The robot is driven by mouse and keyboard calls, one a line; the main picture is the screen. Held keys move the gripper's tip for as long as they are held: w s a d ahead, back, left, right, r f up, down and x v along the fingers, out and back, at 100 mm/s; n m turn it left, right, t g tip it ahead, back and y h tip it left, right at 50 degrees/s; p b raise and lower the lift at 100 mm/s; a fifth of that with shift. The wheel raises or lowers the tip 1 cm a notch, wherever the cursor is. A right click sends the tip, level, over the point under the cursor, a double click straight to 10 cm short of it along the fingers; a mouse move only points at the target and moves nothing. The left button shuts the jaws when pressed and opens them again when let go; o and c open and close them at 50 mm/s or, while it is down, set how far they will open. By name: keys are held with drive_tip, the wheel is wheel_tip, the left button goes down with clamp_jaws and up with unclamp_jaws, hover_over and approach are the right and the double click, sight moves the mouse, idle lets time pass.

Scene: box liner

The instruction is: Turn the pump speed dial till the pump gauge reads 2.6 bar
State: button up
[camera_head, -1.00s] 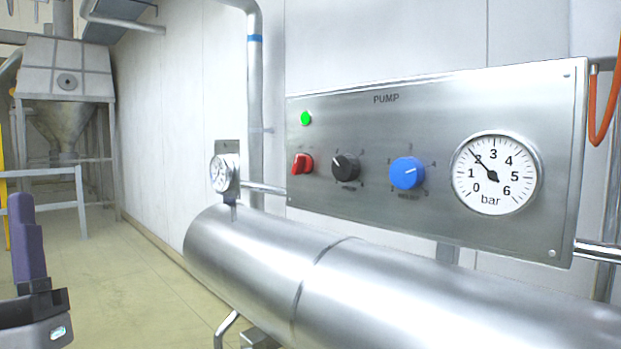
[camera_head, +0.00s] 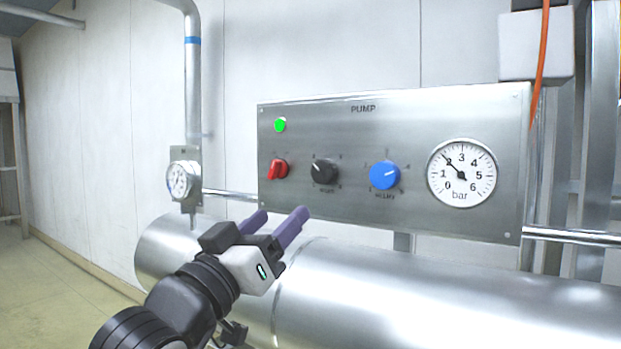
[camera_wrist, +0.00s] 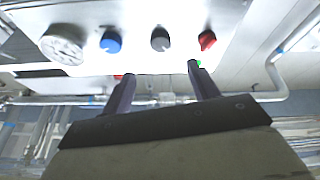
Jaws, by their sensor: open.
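The steel panel (camera_head: 300,125) marked PUMP carries a round gauge (camera_head: 461,173), a blue dial (camera_head: 385,175), a black dial (camera_head: 324,171) and a red switch (camera_head: 278,169). The gauge needle points to about 2 bar. The labels under the dials are too small to read. My gripper (camera_head: 283,214) is open and empty, in front of and below the panel's left part, apart from the dials. In the wrist view, the gauge (camera_wrist: 64,47), blue dial (camera_wrist: 111,42), black dial (camera_wrist: 160,40) and red switch (camera_wrist: 207,40) lie beyond my fingers (camera_wrist: 160,71).
A green lamp (camera_head: 280,125) is lit above the red switch. A large steel cylinder (camera_head: 400,290) runs below the panel. A small gauge (camera_head: 182,181) stands at the left by a vertical pipe (camera_head: 193,90). An orange hose (camera_head: 541,60) hangs at the right.

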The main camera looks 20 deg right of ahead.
sight(321, 175)
drive_tip(key=p+x, duration=0.4)
drive_tip(key=x, duration=0.7)
drive_tip(key=shift+r, duration=0.2)
drive_tip(key=shift+w+d+r, duration=0.1)
drive_tip(key=shift+w+d, duration=0.25)
drive_tip(key=shift+d, duration=0.1)
drive_tip(key=c, duration=1)
drive_tip(key=shift+m, duration=0.3)
